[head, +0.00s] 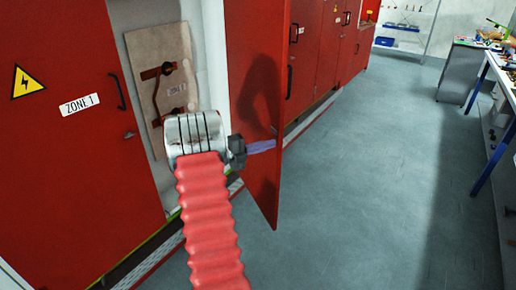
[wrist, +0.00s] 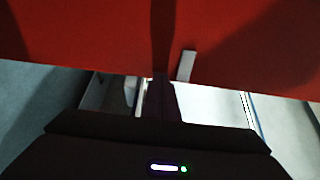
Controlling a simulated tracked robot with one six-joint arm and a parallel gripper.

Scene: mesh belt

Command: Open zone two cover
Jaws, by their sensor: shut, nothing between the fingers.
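A red door (head: 245,70) stands swung out from the cabinet front, to the right of an open bay; its outer face and any label there are hidden. My gripper (head: 268,146) is shut and empty, with its purple fingers at the inner side of this door near its free edge. I cannot tell whether they touch it. In the wrist view the door (wrist: 90,35) fills the top, and my dark narrow fingers (wrist: 158,85) point to its lower edge. Inside the bay is a beige panel (head: 160,60) with dark red fittings and a small label I cannot read clearly.
A shut red door (head: 60,170) marked ZONE 1, with a warning triangle and black handle, stands left of the bay. More red cabinets (head: 320,50) run back along the wall. Grey floor (head: 370,170) is clear to the right, up to a workbench (head: 490,85).

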